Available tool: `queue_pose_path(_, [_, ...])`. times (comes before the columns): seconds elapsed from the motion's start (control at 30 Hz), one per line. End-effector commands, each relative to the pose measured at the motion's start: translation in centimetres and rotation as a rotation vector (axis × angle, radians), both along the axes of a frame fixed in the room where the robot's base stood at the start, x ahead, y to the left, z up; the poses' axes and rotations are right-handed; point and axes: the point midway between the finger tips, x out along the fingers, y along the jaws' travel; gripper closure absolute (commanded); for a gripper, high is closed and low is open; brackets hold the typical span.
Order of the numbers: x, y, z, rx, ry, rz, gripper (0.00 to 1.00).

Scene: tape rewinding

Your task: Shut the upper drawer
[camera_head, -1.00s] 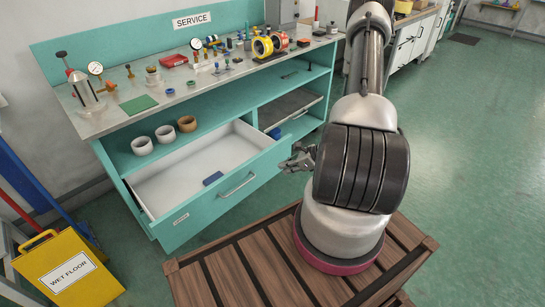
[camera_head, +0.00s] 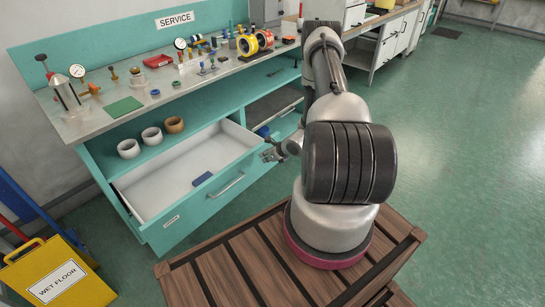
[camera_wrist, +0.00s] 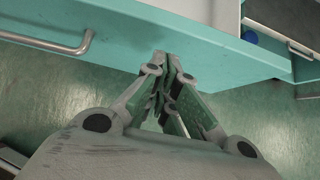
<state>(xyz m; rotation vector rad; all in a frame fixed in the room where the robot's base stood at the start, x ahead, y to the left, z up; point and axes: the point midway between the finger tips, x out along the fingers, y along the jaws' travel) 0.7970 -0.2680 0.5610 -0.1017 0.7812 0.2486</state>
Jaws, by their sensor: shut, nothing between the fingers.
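The upper drawer (camera_head: 162,232) is pulled out of the teal workbench, with a white inside, a teal front and a metal bar handle (camera_head: 227,186). A small dark blue block (camera_head: 202,178) lies in it. My gripper (camera_head: 268,154) is shut and empty near the right end of the drawer front. In the wrist view the shut fingertips (camera_wrist: 168,56) are at the teal drawer front (camera_wrist: 200,45), right of its handle (camera_wrist: 75,45). I cannot tell whether they touch it.
The workbench top (camera_head: 150,95) carries gauges, tools and a yellow tape machine (camera_head: 250,44). Several cups (camera_head: 151,136) stand on the shelf behind the drawer. A yellow wet floor sign (camera_head: 60,276) stands at left. A slatted wooden platform (camera_head: 225,262) is in front.

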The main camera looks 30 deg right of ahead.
Motion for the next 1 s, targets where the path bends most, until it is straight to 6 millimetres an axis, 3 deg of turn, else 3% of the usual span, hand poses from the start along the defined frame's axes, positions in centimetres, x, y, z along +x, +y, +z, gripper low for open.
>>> queue_pose_path(0.2, [2.1, 0.5, 0.1, -0.001, -0.001, 0.001, 1.00])
queue_pose_path(0.77, [2.9, 0.8, 0.1, -0.001, 0.000, 0.001, 1.00])
queue_pose_path(1.0, [6.0, 1.6, 0.2, -0.003, -0.003, 0.004, 1.00])
